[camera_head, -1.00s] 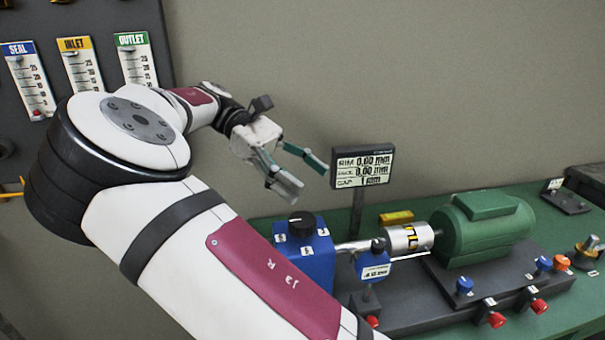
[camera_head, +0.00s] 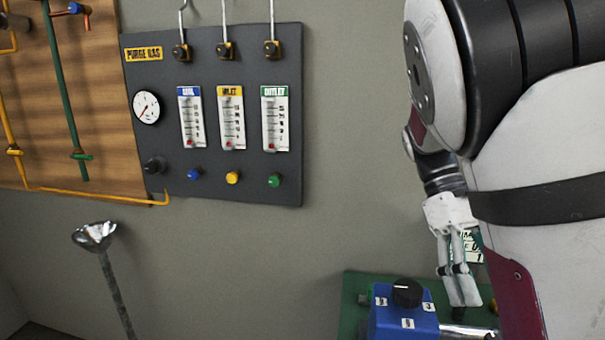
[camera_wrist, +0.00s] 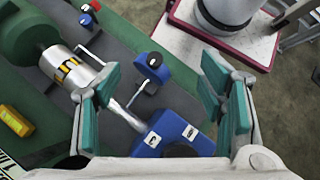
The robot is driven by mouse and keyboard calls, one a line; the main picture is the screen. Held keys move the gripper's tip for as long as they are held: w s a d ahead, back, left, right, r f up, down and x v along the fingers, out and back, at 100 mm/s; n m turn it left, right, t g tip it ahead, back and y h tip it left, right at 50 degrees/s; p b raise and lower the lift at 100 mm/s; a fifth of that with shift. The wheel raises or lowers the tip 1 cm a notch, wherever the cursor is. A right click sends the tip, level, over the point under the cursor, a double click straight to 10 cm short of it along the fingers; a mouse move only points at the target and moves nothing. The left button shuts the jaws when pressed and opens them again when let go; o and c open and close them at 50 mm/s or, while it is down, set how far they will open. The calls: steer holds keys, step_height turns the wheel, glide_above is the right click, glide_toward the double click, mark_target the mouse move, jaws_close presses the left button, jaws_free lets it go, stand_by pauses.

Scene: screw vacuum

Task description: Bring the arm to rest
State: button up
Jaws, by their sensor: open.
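My gripper (camera_head: 462,290) hangs with its fingers pointing down at the lower right of the head view, in front of the wall and above the bench. My own arm covers the right side of that view. In the wrist view my gripper (camera_wrist: 160,105) has its teal-padded fingers spread wide with nothing between them. The blue block with a black knob (camera_head: 395,322) is below and left of the fingers in the head view; it also shows in the wrist view (camera_wrist: 180,132). The fingers appear apart from it.
A dark purge gas panel (camera_head: 220,170) with gauges hangs on the wall, beside a wooden pipe board (camera_head: 50,120). A metal funnel on a pole (camera_head: 95,236) stands at left. The wrist view shows the green motor (camera_wrist: 25,35), silver coupling (camera_wrist: 68,68) and yellow block (camera_wrist: 15,121).

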steer(key=s+a+r+m+t+y+p, duration=0.1)
steer(key=s+a+m+t, duration=0.1)
steer(key=s+t, duration=0.4)
steer(key=s+a+r+m+t+y+p, duration=0.1)
steer(key=s+a+r+m+t, duration=0.1)
steer(key=s+a+t, duration=0.3)
steer(key=shift+s+m+t+y, duration=0.3)
steer(key=shift+s+m+t, duration=0.4)
steer(key=shift+s, duration=1.3)
steer(key=shift+r, duration=0.1)
